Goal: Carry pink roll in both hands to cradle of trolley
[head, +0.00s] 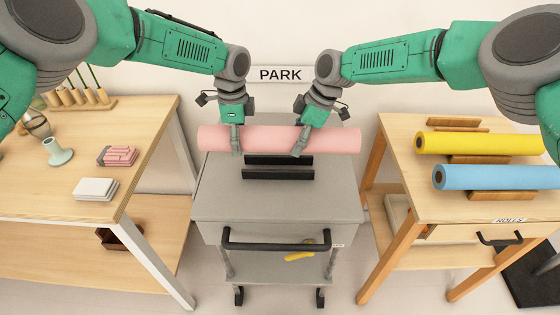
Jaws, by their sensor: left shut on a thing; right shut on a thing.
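The pink roll (265,139) lies horizontally across the grey trolley (212,200), at the far part of its top. The cradle (278,173), dark parallel bars on the trolley top, shows just in front of and below the roll. Whether the roll touches the cradle cannot be told from this view. My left gripper (237,146) is shut on the roll left of its middle. My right gripper (302,144) is shut on it right of its middle. The grippers hide small parts of the roll.
A wooden table (145,140) at left holds pink (117,156) and white (96,189) stacks. The right table (400,193) holds a yellow roll (480,143) and a blue roll (500,177). A PARK sign (281,74) is on the wall. The trolley's front top is clear.

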